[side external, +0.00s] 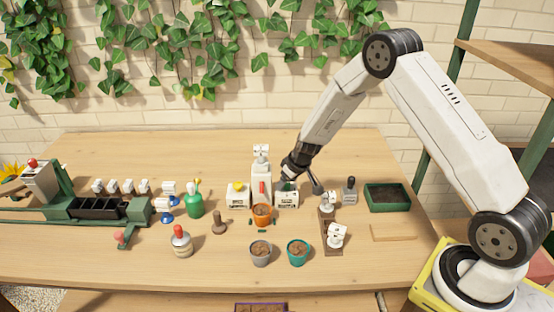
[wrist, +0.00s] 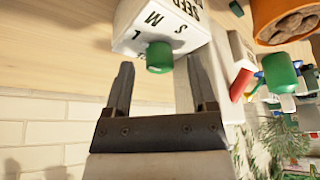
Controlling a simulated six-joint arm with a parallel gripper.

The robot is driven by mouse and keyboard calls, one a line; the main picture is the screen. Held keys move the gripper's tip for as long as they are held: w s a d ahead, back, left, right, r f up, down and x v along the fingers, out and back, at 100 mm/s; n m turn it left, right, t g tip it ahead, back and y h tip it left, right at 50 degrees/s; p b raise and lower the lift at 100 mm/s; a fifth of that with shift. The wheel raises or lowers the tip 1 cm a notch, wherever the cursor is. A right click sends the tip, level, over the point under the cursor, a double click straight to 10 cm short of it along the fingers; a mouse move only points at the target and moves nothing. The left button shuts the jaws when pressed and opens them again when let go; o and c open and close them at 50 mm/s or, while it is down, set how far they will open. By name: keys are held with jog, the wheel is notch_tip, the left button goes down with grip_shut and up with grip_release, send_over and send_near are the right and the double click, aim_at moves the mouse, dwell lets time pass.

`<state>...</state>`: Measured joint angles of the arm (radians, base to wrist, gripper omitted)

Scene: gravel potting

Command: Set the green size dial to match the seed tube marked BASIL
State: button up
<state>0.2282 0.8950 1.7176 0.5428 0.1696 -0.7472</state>
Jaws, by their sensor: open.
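The green size dial (wrist: 160,57) is a short knob on a white box (wrist: 135,28) marked S, M and L, with partly cut-off "SEED" lettering. In the side view the white box (side external: 287,201) stands mid-table, and my gripper (side external: 290,179) is just above it, covering part of the dial. In the wrist view my gripper (wrist: 160,64) is open, with one finger on each side of the dial in the picture. I cannot tell whether the fingers touch it. No BASIL marking is legible; the dial's pointer setting cannot be read.
A white tower (side external: 262,182) and an orange pot (side external: 262,215) stand close on the left of the box. A grey pot (side external: 260,254) and teal pot (side external: 298,252) are in front. A dark stand with white pieces (side external: 330,232) is at right. The back of the table is clear.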

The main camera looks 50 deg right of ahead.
jog(key=shift+w+f, duration=0.15)
jog(key=shift+f, duration=0.15)
grip_shut()
jog(key=shift+m+h, duration=0.3)
jog(key=shift+m, duration=0.5)
dwell(0.3)
grip_release()
jog(key=shift+r, duration=0.1)
